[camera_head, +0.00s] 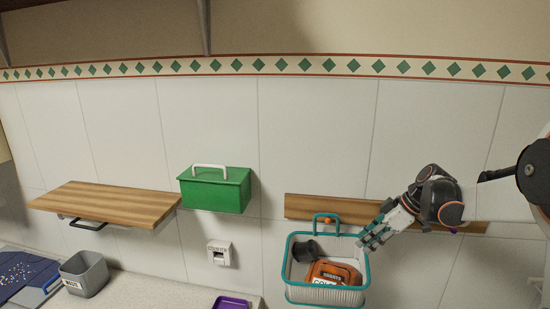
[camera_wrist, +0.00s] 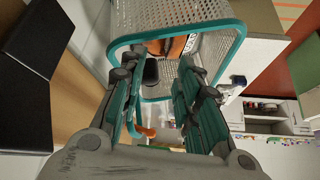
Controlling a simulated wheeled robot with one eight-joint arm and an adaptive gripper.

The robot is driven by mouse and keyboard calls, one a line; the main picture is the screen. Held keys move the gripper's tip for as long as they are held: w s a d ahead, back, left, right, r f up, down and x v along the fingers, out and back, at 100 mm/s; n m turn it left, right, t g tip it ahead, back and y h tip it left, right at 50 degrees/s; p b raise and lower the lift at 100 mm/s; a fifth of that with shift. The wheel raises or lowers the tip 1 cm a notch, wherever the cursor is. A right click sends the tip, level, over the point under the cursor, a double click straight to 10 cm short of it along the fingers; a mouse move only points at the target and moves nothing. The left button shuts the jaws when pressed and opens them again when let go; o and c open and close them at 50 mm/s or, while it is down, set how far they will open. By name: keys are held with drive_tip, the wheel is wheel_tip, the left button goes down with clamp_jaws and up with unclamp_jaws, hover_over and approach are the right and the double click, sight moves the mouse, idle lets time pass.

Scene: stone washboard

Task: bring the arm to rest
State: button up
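My gripper (camera_head: 370,240) is at the end of my arm, which reaches in from the right. It is just right of a white basket with a teal rim (camera_head: 290,268), close to the rim's upper right corner in the head view. In the wrist view my gripper's two fingers (camera_wrist: 155,82) are apart, with nothing seen held between them. The perforated basket (camera_wrist: 180,12) lies beyond the fingertips there. I cannot tell whether a finger touches the rim. The basket holds an orange labelled box (camera_head: 334,272) and a dark item (camera_head: 307,252).
The basket's teal handle is at an orange peg (camera_head: 327,220) on a wooden wall board (camera_head: 300,207). A green box (camera_head: 215,191) is left of it, then a wooden shelf (camera_head: 105,202). A grey bin (camera_head: 84,274) and purple tray (camera_head: 231,302) are below. Wall above is clear.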

drive_tip(key=s+a+r+m+t+h, duration=0.1)
drive_tip(key=s+a+r+m+h, duration=0.2)
drive_tip(key=s, duration=0.5)
drive_tip(key=s+a+r+m+t, duration=0.1)
drive_tip(key=s+a+r+m, duration=0.3)
drive_tip(key=s, duration=0.4)
drive_tip(key=s+f+m+t+h, duration=0.25)
drive_tip(key=s+m, duration=0.25)
drive_tip(key=s, duration=0.9)
wheel_tip(320, 180, down, 23)
drive_tip(key=b, duration=2.2)
drive_tip(key=shift+s+a+m+b, duration=0.3)
drive_tip(key=shift+s+a+b, duration=0.05)
drive_tip(key=shift+h, duration=0.25)
